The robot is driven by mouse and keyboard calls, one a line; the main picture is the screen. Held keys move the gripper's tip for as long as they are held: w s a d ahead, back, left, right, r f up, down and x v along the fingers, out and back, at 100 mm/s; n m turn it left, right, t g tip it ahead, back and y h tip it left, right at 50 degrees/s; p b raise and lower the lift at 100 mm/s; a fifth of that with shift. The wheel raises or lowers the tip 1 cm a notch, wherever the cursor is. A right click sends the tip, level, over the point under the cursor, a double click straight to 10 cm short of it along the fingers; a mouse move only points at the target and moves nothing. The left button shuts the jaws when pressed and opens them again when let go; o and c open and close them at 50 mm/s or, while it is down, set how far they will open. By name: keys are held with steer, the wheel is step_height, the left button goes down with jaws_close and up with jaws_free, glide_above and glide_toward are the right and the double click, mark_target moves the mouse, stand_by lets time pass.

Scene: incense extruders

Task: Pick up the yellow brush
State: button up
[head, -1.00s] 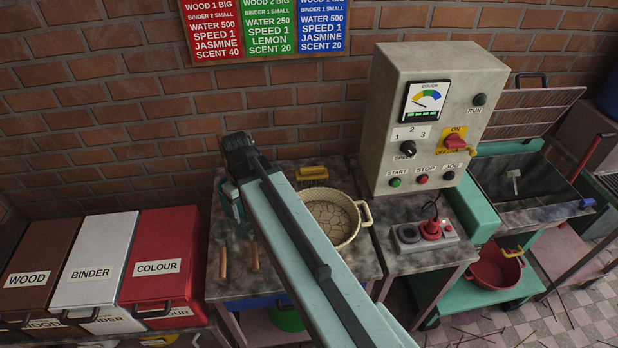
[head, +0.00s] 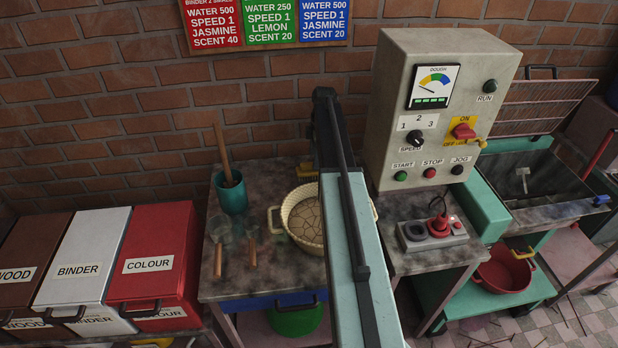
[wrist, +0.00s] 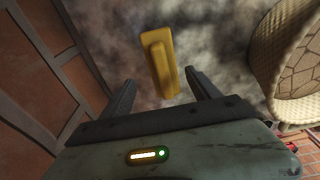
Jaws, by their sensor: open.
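The yellow brush (wrist: 160,62) lies on the grey worktable in the wrist view, its long side running roughly away from my gripper. In the head view only a bit of the yellow brush (head: 307,171) shows at the back of the table, left of my arm, which hides the rest. My gripper (wrist: 160,80) is open and empty. Its two fingers stand either side of the brush's near end in the picture, with a gap on both sides. I cannot tell how high they are above the table. In the head view my arm hides the fingers.
A cream basket (head: 305,219) stands right of the brush, close in front of it. A teal cup (head: 231,192) with a wooden stick stands left. Two wooden-handled tools (head: 251,247) lie forward. The control box (head: 440,110) rises to the right; the brick wall (head: 110,130) is close behind.

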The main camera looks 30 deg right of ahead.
steer(key=f+b, duration=0.5)
steer(key=shift+a+f, duration=0.15)
steer(key=shift+a, duration=0.25)
steer(key=shift+r, duration=0.2)
steer(key=c, duration=1.5)
